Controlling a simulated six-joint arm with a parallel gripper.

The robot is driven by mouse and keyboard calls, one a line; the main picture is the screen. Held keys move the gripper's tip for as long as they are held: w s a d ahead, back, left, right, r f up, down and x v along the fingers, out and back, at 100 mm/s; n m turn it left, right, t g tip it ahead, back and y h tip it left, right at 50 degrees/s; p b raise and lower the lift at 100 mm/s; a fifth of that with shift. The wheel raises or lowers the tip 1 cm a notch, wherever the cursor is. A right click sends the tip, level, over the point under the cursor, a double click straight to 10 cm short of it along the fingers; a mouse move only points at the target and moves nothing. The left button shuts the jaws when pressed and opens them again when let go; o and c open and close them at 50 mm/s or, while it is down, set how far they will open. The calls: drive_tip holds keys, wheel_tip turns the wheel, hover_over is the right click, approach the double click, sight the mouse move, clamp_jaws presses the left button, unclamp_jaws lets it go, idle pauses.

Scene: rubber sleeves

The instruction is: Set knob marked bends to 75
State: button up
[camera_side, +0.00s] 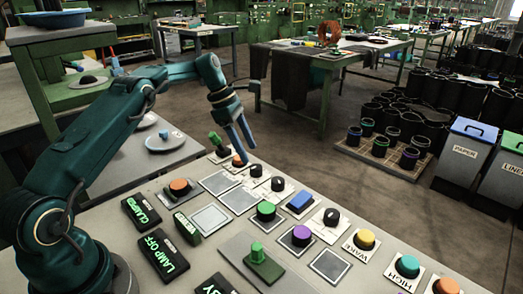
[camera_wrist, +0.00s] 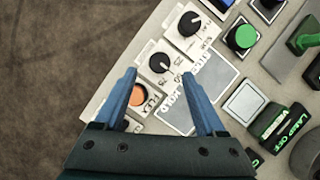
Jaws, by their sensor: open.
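Two black dial knobs with white pointer lines stand on white plates near the panel's edge. In the wrist view, the nearer knob (camera_wrist: 157,62) lies just beyond the gap between my fingertips, and the farther knob (camera_wrist: 190,23) is up and right. Small numbers ring both; I cannot surely read which plate says bends. In the side view they are the knob (camera_side: 256,170) and the knob (camera_side: 278,184). A third black knob (camera_side: 331,217) stands farther right. My gripper (camera_wrist: 158,75) is open and empty, pointing down above the panel; it also shows in the side view (camera_side: 243,147).
An orange button (camera_wrist: 138,95) is beside my left finger in the wrist view. Beyond the panel's edge is open floor.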

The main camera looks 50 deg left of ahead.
sight(254, 167)
idle(0.3)
drive_tip(key=shift+w+d+r+m, duration=0.1)
drive_tip(key=shift+w+d+m, duration=0.1)
drive_tip(key=shift+m, duration=0.4)
drive_tip(key=d+h, duration=0.1)
drive_tip(key=d+m+t+h, duration=0.1)
drive_tip(key=d+h, duration=0.1)
drive_tip(key=d+m+h, duration=0.1)
drive_tip(key=shift+d+f, duration=0.15)
drive_tip(key=shift+f, duration=0.15)
drive_tip(key=shift+w+d+t+h, duration=0.1)
drive_tip(key=shift+d+t+h, duration=0.1)
drive_tip(key=shift+t+h, duration=0.55)
drive_tip(key=shift+a+f+n+t+h, duration=0.2)
drive_tip(key=shift+f+n+t+h, duration=0.05)
drive_tip(key=shift+n+t+h, duration=0.25)
drive_tip(key=s+a+f+n+t, duration=0.1)
drive_tip(key=n, duration=0.1)
drive_tip(key=a+f+n+t+y, duration=0.1)
drive_tip(key=a+n+t, duration=0.1)
drive_tip(key=s+a+f+n+t, duration=0.1)
drive_tip(key=a+n, duration=0.1)
drive_tip(key=shift+s+a+f+t+y, duration=0.1)
drive_tip(key=shift+s+f+t+y, duration=0.15)
drive_tip(key=shift+s+y, duration=0.1)
drive_tip(key=shift+x, duration=2.45)
